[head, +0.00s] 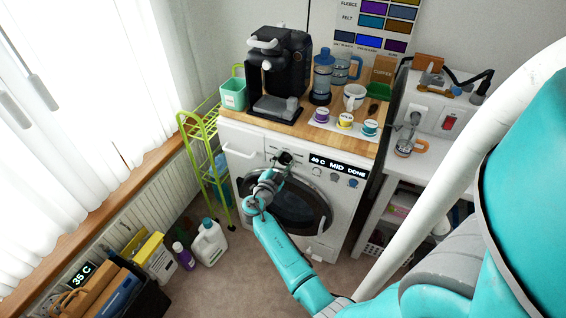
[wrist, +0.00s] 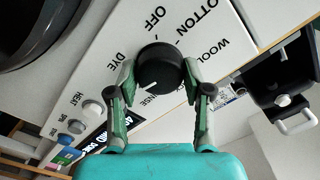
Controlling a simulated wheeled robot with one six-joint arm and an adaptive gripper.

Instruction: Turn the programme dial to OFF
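The programme dial (wrist: 160,68) is a round black knob on the washing machine's white panel, in the wrist view. Its white pointer line is at the lower left of the knob, toward the partly hidden label ending in "NSE". The OFF label (wrist: 154,22) stands above the dial, between COTTON and DYE. My gripper (wrist: 160,64) has one green finger on each side of the dial and appears shut on it. In the head view my gripper (head: 285,160) is at the upper left of the washing machine (head: 232,158) and hides most of the dial.
The display (head: 338,167) reads 40 C MID DONE, with buttons below it. The detergent drawer (head: 240,145) is left of my gripper. A coffee machine (head: 280,75) and cups stand on the wooden top. A green rack (head: 205,150) stands at the left.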

